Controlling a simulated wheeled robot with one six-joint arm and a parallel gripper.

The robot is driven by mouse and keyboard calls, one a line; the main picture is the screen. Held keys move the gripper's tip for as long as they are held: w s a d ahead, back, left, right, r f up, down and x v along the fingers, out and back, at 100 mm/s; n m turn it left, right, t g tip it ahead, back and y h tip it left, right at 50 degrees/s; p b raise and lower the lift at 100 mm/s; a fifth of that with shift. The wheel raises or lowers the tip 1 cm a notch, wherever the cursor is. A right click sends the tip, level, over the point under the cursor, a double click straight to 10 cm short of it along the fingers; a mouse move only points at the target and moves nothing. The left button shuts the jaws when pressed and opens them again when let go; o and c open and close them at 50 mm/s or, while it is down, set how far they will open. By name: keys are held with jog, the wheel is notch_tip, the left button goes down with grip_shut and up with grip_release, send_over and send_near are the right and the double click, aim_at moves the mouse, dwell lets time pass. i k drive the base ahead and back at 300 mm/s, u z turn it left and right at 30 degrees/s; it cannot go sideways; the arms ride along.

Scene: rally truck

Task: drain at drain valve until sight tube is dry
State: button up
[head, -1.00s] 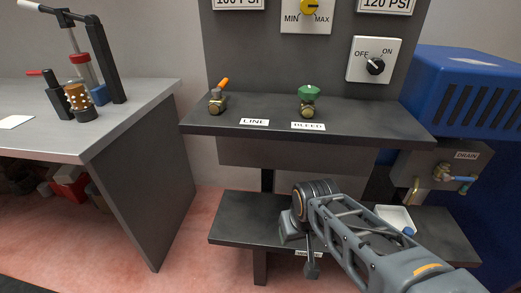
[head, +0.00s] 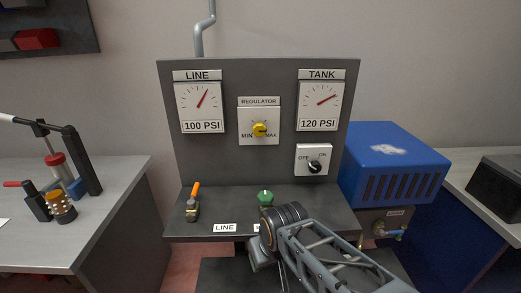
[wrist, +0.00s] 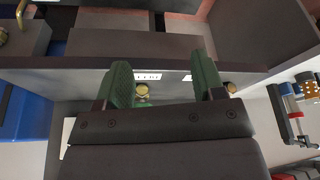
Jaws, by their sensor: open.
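The drain valve (head: 380,229) is brass with a blue handle (head: 398,234), on a grey box below the blue compressor housing at right. Its small label (head: 396,212) is too small to read now. I cannot make out the sight tube or its level. My gripper shows in the wrist view with two green-padded fingers (wrist: 163,80) spread apart and empty. The bleed valve (wrist: 142,90) appears between and beyond the fingers. In the head view my arm covers part of the bench, left of the drain valve, and hides the fingertips.
The bench shelf (head: 325,212) carries the orange-handled line valve (head: 193,207) and the green-topped bleed valve (head: 265,196). The panel above has a line gauge (head: 201,105), a tank gauge (head: 320,101), a regulator (head: 259,129) and an off/on switch (head: 315,166). A side table (head: 100,220) stands at left.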

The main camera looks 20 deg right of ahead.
aim_at(382, 233)
jog(key=k, duration=0.6)
jog(key=z, duration=0.65)
jog(key=i, duration=0.95)
jog(key=z, duration=1.1)
jog(key=i, duration=0.4)
jog(key=z, duration=0.35)
